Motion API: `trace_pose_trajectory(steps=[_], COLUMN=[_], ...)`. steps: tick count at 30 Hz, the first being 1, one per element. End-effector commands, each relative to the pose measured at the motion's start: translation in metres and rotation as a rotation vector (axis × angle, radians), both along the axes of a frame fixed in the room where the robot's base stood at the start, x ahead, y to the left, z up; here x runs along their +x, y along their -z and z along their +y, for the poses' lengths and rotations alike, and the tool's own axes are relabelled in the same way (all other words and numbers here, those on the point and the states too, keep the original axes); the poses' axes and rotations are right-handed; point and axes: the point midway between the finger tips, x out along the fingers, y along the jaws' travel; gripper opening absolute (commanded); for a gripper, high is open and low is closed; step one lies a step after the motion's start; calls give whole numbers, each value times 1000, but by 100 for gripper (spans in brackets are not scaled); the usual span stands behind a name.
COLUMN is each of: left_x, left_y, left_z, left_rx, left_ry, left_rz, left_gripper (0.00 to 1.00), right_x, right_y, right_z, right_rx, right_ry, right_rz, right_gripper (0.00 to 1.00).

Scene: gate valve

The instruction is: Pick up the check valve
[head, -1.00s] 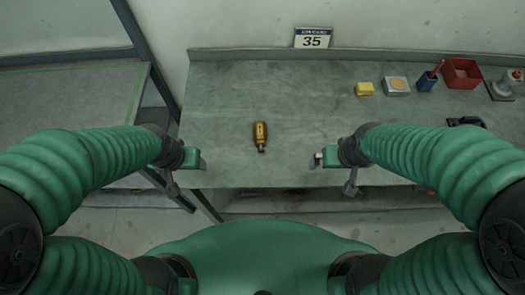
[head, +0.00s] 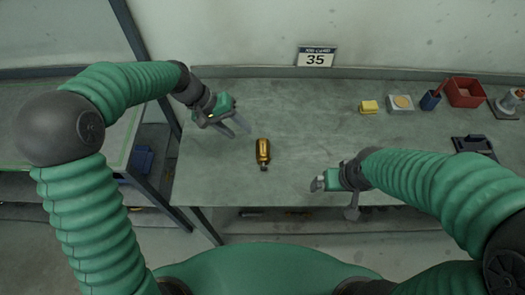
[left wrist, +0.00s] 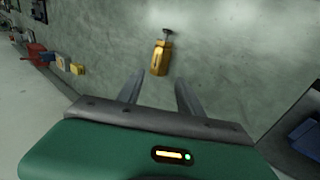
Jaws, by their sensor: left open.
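The check valve (head: 263,151) is a small brass-yellow body with a dark stem end. It lies on the grey-green workbench (head: 310,115), left of the bench's middle. In the left wrist view the valve (left wrist: 160,57) lies ahead of the fingers, its dark end pointing away. My left gripper (head: 240,130) is open and empty, to the left of the valve and apart from it; its two fingers (left wrist: 158,92) show spread in the left wrist view. My right gripper (head: 318,185) is near the bench's front edge, right of the valve; its finger opening is unclear.
At the back right are a yellow block (head: 368,107), a grey box with a round tan top (head: 400,103), a blue cup (head: 431,100), a red bin (head: 466,92) and a grey fitting (head: 508,102). A dark item (head: 473,145) lies at right. The bench around the valve is clear.

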Motion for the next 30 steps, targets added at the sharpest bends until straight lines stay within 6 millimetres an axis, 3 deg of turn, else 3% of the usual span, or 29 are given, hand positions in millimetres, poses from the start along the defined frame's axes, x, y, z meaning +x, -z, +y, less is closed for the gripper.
trace_pose_trajectory(steps=[6, 14, 19, 27, 30], left_x=[2, 2, 5, 7, 7], left_y=[49, 76, 103, 112, 112], left_z=[-28, -43, -58, -62, -61], left_rx=[1, 3, 3, 4, 4], left_ry=[3, 0, 0, -1, -1], left_rz=[4, 2, 2, -2, -2], left_gripper=[44, 44, 44, 44, 32], right_x=[0, 0, 0, 0, 0], right_y=[-4, -10, -16, -15, -15], right_z=[0, 0, 0, 0, 0], right_rx=[0, 0, 0, 0, 0], right_ry=[0, 0, 0, 0, 0], right_rz=[0, 0, 0, 0, 0], right_gripper=[100, 100, 100, 100, 100])
